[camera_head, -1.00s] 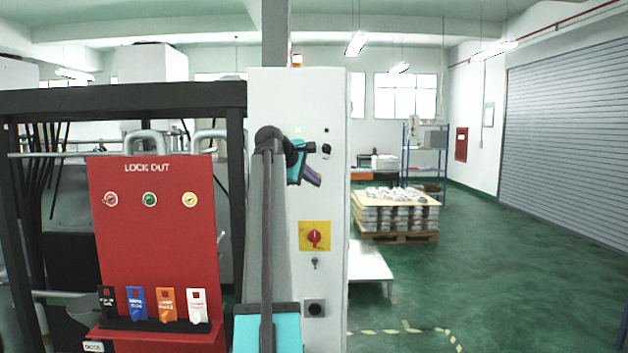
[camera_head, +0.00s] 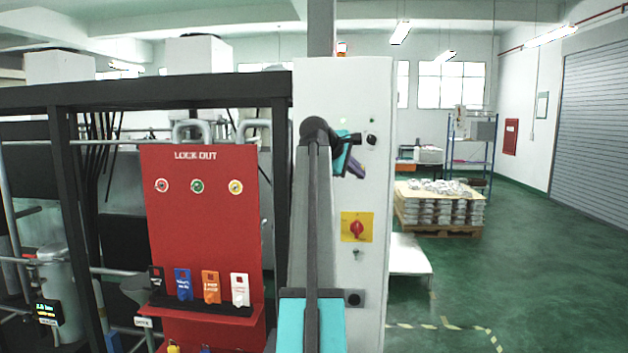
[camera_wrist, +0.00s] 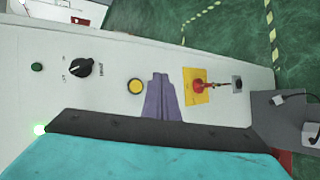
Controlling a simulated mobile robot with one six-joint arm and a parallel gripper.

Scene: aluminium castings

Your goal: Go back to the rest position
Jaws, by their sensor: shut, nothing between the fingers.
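My gripper (camera_head: 358,172) is in front of the light grey control cabinet (camera_head: 373,280) in the head view, on the upper part of my raised, folded arm. Its purple fingers also show in the wrist view (camera_wrist: 162,97), pressed together with nothing between them. In the wrist view the fingers lie across the picture of the cabinet face, between a yellow-ringed button (camera_wrist: 135,86) and a red rotary switch on a yellow plate (camera_wrist: 197,86). I cannot tell how far the fingertips are from the panel.
A red lockout board (camera_head: 205,225) with coloured tags hangs on a black frame (camera_head: 150,92) at left. A pallet of castings (camera_head: 440,208) stands behind at right, near a low white table (camera_head: 408,262). Green floor (camera_head: 530,270) is clear at right.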

